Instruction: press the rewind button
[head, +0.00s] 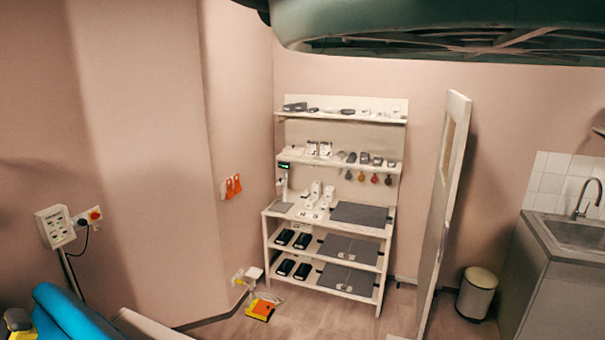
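I cannot make out a rewind button in the head view. A white box with dark sockets or controls (53,227) is at the left, in front of the wall. Beside it a small plate with a red round knob (95,215) is on the wall, and a dark cable hangs there. Any labels on them are too small to read. My gripper is not in view.
A white shelf unit (398,212) with several devices stands at the back. A door (446,200) stands open by a bin (478,292) and sink (572,230). A blue padded thing (72,310) is at lower left.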

